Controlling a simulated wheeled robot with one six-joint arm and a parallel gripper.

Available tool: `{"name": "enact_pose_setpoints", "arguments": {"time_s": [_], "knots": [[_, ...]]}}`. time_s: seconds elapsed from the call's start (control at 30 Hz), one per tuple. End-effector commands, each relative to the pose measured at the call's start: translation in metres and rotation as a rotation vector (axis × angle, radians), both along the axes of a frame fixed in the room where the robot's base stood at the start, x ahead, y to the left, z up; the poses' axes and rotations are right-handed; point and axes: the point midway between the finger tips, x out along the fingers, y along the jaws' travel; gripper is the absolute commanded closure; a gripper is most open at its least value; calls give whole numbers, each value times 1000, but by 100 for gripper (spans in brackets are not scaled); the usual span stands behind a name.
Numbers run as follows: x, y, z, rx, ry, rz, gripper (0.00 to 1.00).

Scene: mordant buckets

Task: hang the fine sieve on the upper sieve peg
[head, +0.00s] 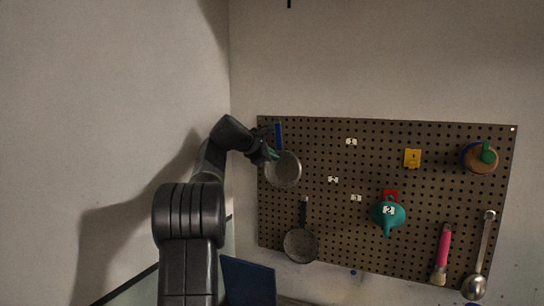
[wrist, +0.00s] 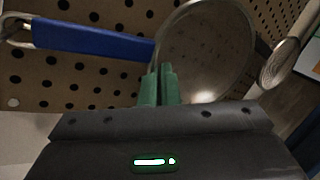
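The blue-handled sieve (head: 284,171), which I take as the fine sieve, is upright against the pegboard's upper left, handle up. In the wrist view its bowl (wrist: 205,50) is at top centre and its blue handle (wrist: 92,40) runs left to a metal loop. My gripper (head: 271,154) is at the bowl's upper left edge. In the wrist view its green fingertips (wrist: 160,72) are nearly together on the rim where handle meets bowl. A metal piece shows at the loop (wrist: 14,28); I cannot tell whether the loop is over a peg.
Below, a dark-handled sieve (head: 300,244) hangs on the pegboard (head: 310,140). To the right are a teal funnel (head: 386,216), a yellow card (head: 412,158), a round brown item (head: 475,160), a pink-handled brush (head: 443,250) and a metal ladle (head: 477,287). A wall stands close left.

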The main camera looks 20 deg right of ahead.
Motion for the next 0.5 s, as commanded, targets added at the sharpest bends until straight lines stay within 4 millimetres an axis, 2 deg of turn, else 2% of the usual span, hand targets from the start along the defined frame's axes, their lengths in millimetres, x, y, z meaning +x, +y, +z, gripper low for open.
{"name": "enact_pose_setpoints", "arguments": {"time_s": [0.07,0.23,0.5], "knots": [[0,0,1,-1,-1,1,100],[0,0,1,0,-1,0,72],[0,1,0,0,0,0,72]]}}
